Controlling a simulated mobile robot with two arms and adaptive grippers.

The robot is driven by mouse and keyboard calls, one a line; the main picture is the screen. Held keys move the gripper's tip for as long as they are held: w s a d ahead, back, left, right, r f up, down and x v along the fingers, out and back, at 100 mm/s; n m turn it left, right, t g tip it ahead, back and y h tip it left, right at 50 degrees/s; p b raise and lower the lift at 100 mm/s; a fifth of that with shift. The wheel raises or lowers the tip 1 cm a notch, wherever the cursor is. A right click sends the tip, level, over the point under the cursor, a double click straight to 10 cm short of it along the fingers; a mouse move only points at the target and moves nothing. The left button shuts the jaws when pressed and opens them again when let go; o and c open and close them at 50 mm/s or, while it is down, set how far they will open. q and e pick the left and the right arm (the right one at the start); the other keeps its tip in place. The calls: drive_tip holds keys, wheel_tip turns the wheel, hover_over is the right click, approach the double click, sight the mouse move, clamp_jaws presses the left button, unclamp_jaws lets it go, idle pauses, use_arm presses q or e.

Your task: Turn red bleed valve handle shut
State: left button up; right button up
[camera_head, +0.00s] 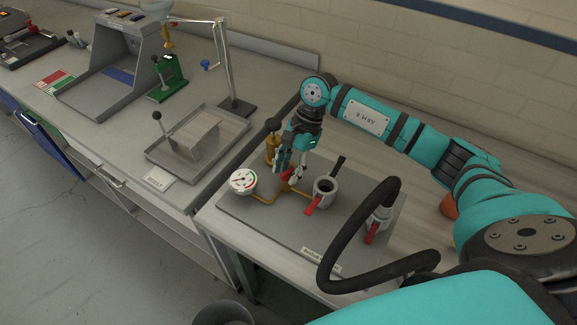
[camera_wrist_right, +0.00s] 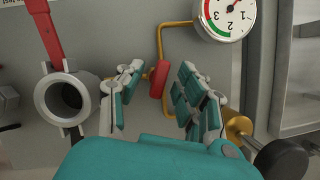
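The small red bleed valve handle (camera_wrist_right: 159,79) sits on brass pipework below the pressure gauge. It shows partly in the head view (camera_head: 288,174). My right gripper (camera_wrist_right: 162,72) is open, with its fingers on either side of the handle. In the wrist view a gap shows between the handle and each finger; contact is not visible. In the head view the right gripper (camera_head: 291,168) points down over the pipework. The round gauge (camera_head: 243,181) is beside it and also shows in the wrist view (camera_wrist_right: 226,14). My left gripper is out of view.
A grey cup-like fitting (camera_head: 325,190) with a red lever stands close to the right gripper. A brass part with a black knob (camera_head: 273,124) stands behind. A black hose (camera_head: 345,260) arches at the front right. A tray (camera_head: 197,150) lies on the left bench.

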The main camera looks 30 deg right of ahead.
clamp_jaws()
